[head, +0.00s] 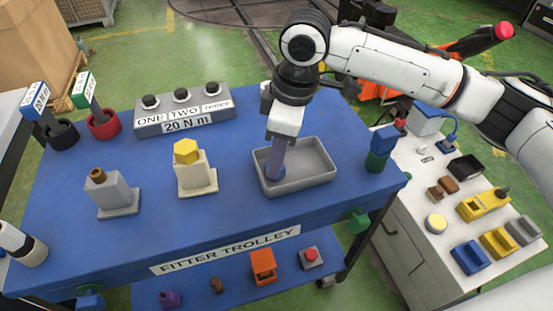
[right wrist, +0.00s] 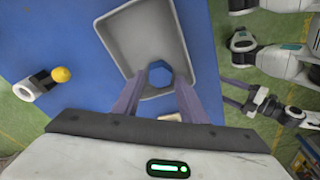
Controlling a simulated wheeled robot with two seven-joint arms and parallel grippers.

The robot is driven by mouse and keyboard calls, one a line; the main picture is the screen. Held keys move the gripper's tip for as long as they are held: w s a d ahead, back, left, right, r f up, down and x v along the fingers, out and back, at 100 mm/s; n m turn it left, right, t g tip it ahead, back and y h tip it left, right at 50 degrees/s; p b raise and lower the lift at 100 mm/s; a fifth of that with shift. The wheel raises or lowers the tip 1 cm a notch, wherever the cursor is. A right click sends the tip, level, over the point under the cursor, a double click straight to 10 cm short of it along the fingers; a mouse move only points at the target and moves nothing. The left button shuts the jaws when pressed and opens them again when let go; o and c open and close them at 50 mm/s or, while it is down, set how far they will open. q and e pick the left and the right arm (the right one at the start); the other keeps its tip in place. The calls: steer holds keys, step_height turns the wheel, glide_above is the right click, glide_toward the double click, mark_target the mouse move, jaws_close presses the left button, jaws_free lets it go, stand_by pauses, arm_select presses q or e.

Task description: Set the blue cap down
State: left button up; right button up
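The blue cap (right wrist: 160,74) is a hexagonal piece. It is between the fingers of my right gripper (right wrist: 160,90), which look closed against its sides. In the head view my right gripper (head: 274,168) points down into the grey tray (head: 312,183), and the tray also shows in the right wrist view (right wrist: 122,45). The cap is low inside the tray. I cannot tell whether it touches the floor of the tray. My left gripper (right wrist: 245,95) appears small at the right of the right wrist view, away from the tray, with its two fingers apart.
A yellow cap (head: 186,151) sits on a cream stand (head: 197,180) left of the tray. A grey stand with a brown knob (head: 96,176) is further left. A knob box (head: 185,118) is behind. A blue-green piece (head: 380,148) stands right of the tray, near the trolley's edge.

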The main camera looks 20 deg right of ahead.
step_height(320, 180, up, 10)
steer(key=d, duration=0.1)
steer(key=shift+s+d+f+p, duration=0.15)
steer(key=shift+s+p, duration=0.2)
